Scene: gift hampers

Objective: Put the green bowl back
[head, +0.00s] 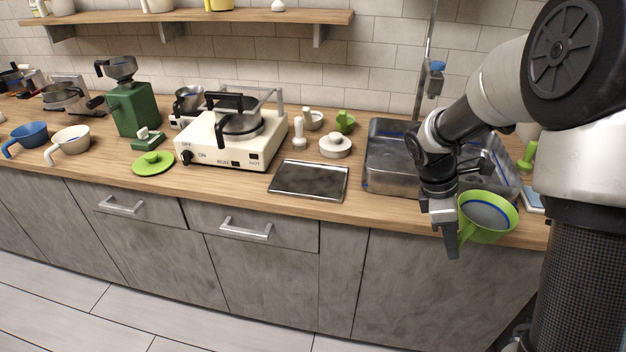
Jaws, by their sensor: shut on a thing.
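The green bowl (494,225) is at the right in the head view, in front of the metal sink (393,181). It is a light green cup-shaped bowl with a grey-blue inside, tilted with its opening toward the camera. My gripper (450,235) points down at the bowl's left side and is shut on it. The bowl is held near the front edge of the counter. The exact grip point is partly hidden by the fingers.
On the wooden counter (225,192) are a dark tray (310,180), a white stove (228,148) with a pot, a green lid (153,163), a green grinder (131,108), and a blue bowl (28,135) beside a white bowl (69,141). A shelf (250,16) hangs above.

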